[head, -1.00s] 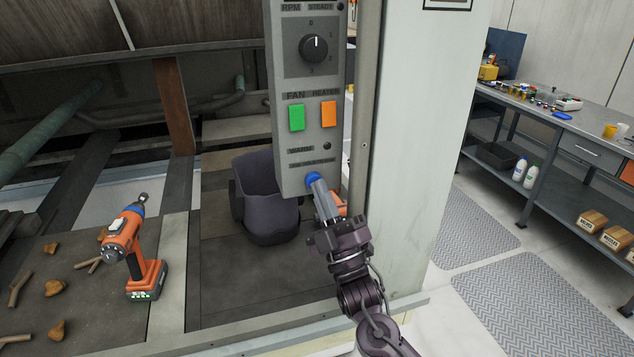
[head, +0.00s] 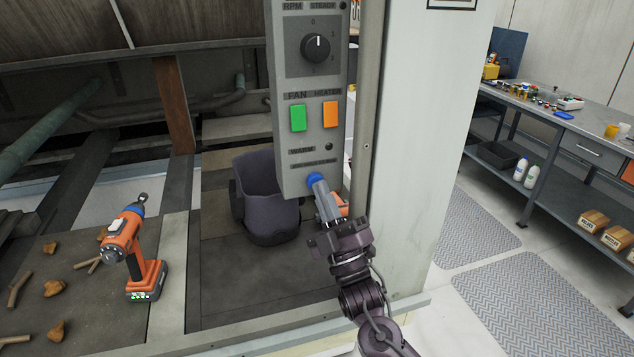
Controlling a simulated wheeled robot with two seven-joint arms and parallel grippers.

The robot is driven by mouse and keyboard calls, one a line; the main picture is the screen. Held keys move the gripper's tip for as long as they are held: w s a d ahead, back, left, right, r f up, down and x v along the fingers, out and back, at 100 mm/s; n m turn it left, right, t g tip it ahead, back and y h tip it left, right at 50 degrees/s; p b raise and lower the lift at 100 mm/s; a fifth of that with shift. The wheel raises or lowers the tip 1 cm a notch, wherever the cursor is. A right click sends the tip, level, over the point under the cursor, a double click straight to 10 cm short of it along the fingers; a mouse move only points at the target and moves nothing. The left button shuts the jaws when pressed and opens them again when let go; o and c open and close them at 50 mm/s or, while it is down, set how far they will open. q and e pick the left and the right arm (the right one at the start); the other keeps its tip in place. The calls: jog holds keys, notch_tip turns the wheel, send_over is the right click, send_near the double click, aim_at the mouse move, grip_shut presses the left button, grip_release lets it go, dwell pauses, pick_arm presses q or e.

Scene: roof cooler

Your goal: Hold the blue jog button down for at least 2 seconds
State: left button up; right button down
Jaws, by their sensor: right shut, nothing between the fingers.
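The blue jog button (head: 314,178) is a small round blue knob low on the grey control panel (head: 287,160). My right gripper (head: 319,185) is shut and empty, and its fingertips are at the button, covering its lower right part. They seem to touch it, but I cannot tell how far it is pressed in. My left gripper is out of view.
The panel also has a black dial (head: 315,47), a green fan switch (head: 298,117) and an orange heater switch (head: 330,114). A dark bucket (head: 268,215) stands behind the panel. An orange drill (head: 137,250) stands at the left near several brown lumps. A pale post (head: 420,150) rises right of the arm.

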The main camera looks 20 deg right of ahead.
jog(key=shift+s, duration=0.1)
dwell(0.3)
jog(key=shift+s+f+p, duration=0.2)
jog(key=shift+s+p, duration=0.5)
jog(key=shift+s, duration=1.65)
jog(key=shift+r, duration=0.1)
